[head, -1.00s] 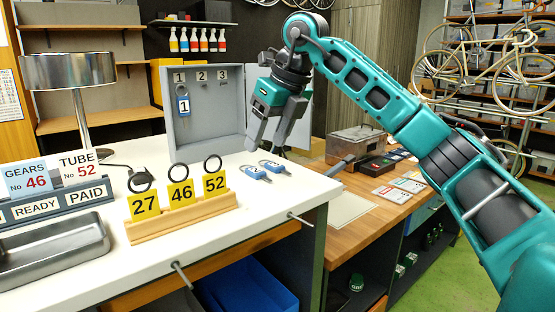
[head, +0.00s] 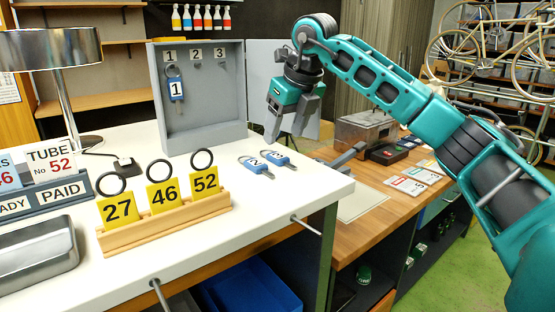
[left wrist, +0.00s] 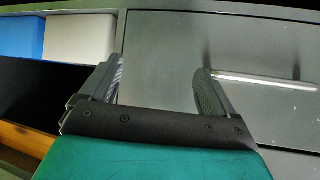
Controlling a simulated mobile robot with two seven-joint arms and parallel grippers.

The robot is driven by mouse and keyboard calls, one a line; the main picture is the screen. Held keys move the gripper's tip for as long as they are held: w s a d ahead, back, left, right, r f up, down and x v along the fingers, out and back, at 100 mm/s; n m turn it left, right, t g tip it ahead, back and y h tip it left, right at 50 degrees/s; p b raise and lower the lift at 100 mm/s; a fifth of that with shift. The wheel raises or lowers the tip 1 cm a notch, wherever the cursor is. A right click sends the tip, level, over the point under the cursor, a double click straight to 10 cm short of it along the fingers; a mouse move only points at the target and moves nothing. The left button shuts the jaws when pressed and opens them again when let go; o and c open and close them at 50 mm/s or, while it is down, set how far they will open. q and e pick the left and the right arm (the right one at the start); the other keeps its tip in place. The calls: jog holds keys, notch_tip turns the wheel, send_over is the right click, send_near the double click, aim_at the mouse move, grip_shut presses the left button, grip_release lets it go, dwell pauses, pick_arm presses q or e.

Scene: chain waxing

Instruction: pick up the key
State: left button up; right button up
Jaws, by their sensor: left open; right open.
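Two keys with blue tags lie side by side on the white counter: the left key (head: 256,164) and the right key (head: 279,160). Another key with a blue tag marked 1 (head: 176,90) hangs under number 1 in the grey key cabinet (head: 246,95). My right gripper (head: 287,130) is open and empty, pointing down above and behind the two counter keys, apart from them. My left gripper (left wrist: 157,82) is open and empty in the left wrist view, in front of grey panels. It does not show in the head view.
A wooden rack (head: 165,229) with yellow cards 27, 46 and 52 stands at the counter's front. A metal lamp (head: 50,50) and tray (head: 35,255) are at left.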

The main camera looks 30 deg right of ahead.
aim_at(277, 155)
jog(key=x, duration=0.5)
jog(key=shift+w+d+f, duration=0.1)
jog(key=shift+f, duration=0.3)
jog(key=c, duration=1.1)
jog(key=shift+r, duration=0.1)
notch_tip(277, 155, up, 20)
jog(key=p, duration=0.3)
